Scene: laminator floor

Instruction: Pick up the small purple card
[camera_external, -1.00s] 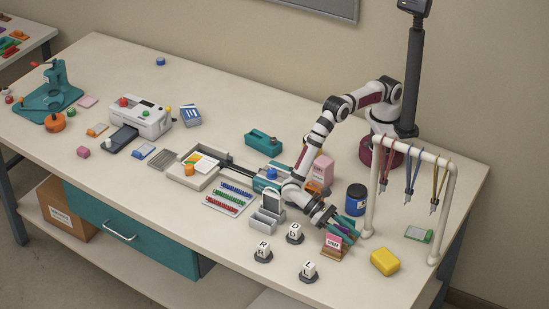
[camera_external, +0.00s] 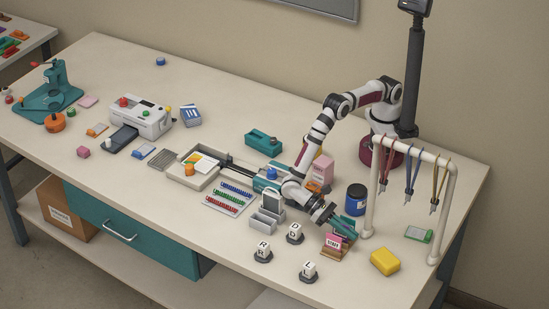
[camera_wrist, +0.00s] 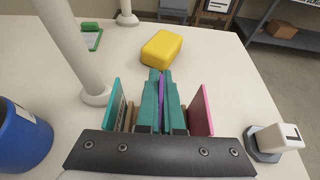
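The small purple card (camera_wrist: 162,88) shows edge-on in the wrist view as a thin strip. It is between the two teal fingers of my gripper (camera_wrist: 162,98), which are closed against both its sides. In the external view my gripper (camera_external: 343,226) is low over the brown card holder (camera_external: 334,254) near the front of the table. The purple card's lower part is hidden by the fingers, so I cannot tell whether it still touches the holder.
A pink card (camera_wrist: 200,108) stands right of the fingers and a teal card (camera_wrist: 114,104) left. A yellow block (camera_external: 384,261), a blue jar (camera_external: 356,199) and a white rack post (camera_external: 371,205) are close by. Lettered white blocks (camera_external: 309,270) stand in front.

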